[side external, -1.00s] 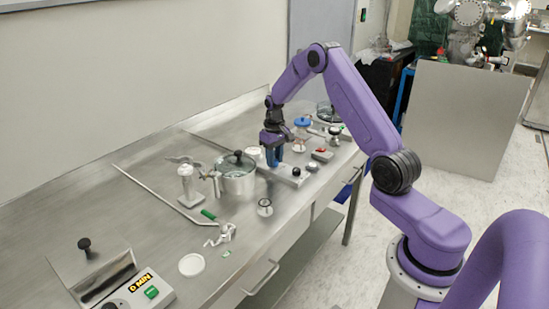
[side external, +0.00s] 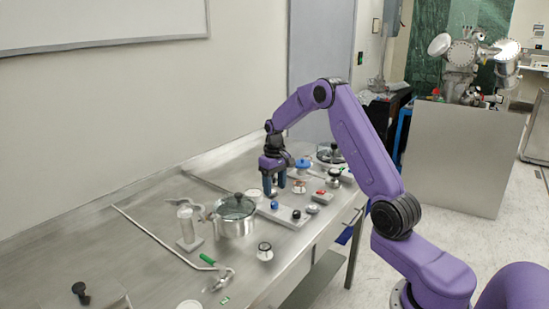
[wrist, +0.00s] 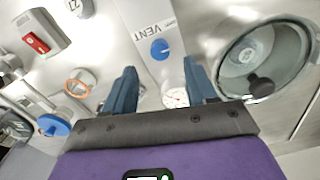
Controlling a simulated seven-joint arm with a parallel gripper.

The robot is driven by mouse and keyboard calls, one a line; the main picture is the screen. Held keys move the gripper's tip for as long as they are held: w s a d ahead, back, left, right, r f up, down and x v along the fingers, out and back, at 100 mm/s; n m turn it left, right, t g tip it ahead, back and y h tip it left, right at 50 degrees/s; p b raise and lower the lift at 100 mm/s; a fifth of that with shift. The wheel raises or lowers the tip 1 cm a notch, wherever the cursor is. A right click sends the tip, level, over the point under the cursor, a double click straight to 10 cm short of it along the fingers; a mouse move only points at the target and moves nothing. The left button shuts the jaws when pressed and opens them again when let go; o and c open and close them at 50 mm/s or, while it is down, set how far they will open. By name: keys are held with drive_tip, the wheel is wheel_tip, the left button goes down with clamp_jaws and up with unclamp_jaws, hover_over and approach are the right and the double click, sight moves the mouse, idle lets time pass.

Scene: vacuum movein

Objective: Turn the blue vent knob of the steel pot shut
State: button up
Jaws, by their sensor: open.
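The steel pot (side external: 235,222) with a glass lid stands on the bench in the side view, and at the right of the wrist view (wrist: 222,62). The blue vent knob (wrist: 160,49) sits on a pale strip beside the pot, next to the printed word VENT. It bears a pale pointer line lying slightly aslant. It also shows in the side view (side external: 274,205). My gripper (side external: 275,193) is open and empty, pointing down above the knob. In the wrist view the knob appears between and just beyond my gripper's blue fingertips (wrist: 160,65), apart from both.
A small round gauge (wrist: 175,97) and black knobs (side external: 296,214) stand near the vent knob. A bent metal tube (side external: 160,242) lies on the bench.

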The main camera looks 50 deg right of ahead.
sight(273, 203)
wheel_tip(273, 203, up, 11)
drive_tip(key=shift+r, duration=0.2)
idle(0.4)
drive_tip(key=s+a+r+n, duration=0.1)
drive_tip(key=s+a+n, duration=0.4)
drive_tip(key=a, duration=0.7)
drive_tip(key=s+a+r+n, duration=0.1)
drive_tip(key=s+a+n, duration=0.1)
drive_tip(key=s+a, duration=0.7)
drive_tip(key=s+a+f+n, duration=0.2)
drive_tip(key=s+n, duration=0.1)
drive_tip(key=s, duration=0.8)
drive_tip(key=s+a+f+n, duration=0.2)
drive_tip(key=s+n, duration=0.2)
drive_tip(key=s, duration=0.8)
drive_tip(key=shift+a+f+n, duration=0.15)
drive_tip(key=shift+a+n, duration=0.15)
drive_tip(key=shift+a, duration=0.1)
